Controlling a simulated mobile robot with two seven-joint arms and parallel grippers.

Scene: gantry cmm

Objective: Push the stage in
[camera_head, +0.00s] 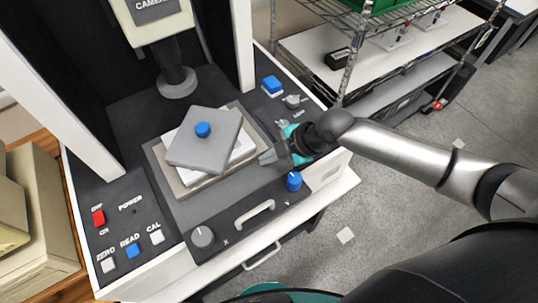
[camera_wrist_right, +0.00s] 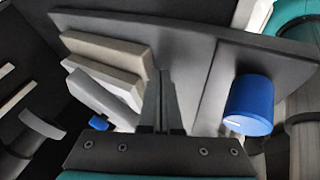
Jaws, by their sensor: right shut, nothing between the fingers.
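The stage (camera_head: 205,208) is a dark tray at the front of the white machine, with a dark front panel. The panel carries a pale handle (camera_head: 254,213), a grey X knob (camera_head: 203,237) and a blue Y knob (camera_head: 293,181). The blue knob also shows in the wrist view (camera_wrist_right: 248,104). A grey plate with a blue button (camera_head: 203,130) lies turned on a pale block on the stage. My right gripper (camera_head: 266,157) is shut and empty, over the stage's right side, behind the front panel. Contact cannot be told. My left gripper is out of view.
Buttons and switches (camera_head: 133,251) line the left console, and a blue button (camera_head: 272,85) the right one. A wire shelf (camera_head: 350,60) stands at the back right. Floor is open in front.

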